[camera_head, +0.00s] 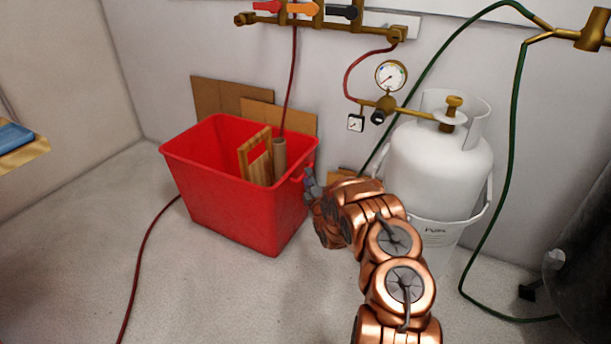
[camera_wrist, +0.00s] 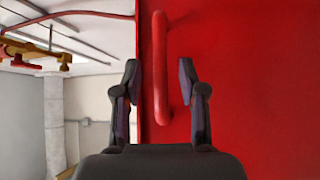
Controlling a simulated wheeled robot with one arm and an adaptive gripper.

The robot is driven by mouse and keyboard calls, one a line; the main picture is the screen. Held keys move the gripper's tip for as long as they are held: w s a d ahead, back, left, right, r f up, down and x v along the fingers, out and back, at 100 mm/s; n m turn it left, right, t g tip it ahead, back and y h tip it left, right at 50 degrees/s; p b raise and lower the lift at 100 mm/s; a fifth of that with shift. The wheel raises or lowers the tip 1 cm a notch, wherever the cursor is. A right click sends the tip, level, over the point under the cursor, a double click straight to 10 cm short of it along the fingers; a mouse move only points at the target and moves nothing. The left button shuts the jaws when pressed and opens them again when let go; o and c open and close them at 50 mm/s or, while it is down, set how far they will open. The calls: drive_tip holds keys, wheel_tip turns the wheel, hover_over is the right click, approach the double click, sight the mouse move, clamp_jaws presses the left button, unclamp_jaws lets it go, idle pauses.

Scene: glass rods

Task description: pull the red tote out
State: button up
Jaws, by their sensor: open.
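The red tote (camera_head: 223,208) stands on the floor against the back wall, with wooden pieces (camera_head: 257,160) and a brown tube (camera_head: 279,155) inside. Its red bar handle (camera_wrist: 160,65) is on the side facing my gripper. In the wrist view the tote's red wall (camera_wrist: 240,70) fills the right half. My gripper (camera_wrist: 160,85) is open, with one finger on each side of the handle in the picture. I cannot tell how deep the handle sits between the fingers. In the head view my gripper (camera_head: 312,188) is at the tote's right side, partly hidden by my arm.
A white gas cylinder (camera_head: 437,165) stands right of the tote, behind my arm. A red hose (camera_head: 148,240) lies on the floor at left, and a green hose (camera_head: 487,235) hangs at right. Cardboard sheets (camera_head: 215,97) lean behind the tote. The floor in front is clear.

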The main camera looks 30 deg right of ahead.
drive_tip(key=shift+b+x, duration=0.4)
drive_tip(key=shift+x, duration=1.25)
clamp_jaws()
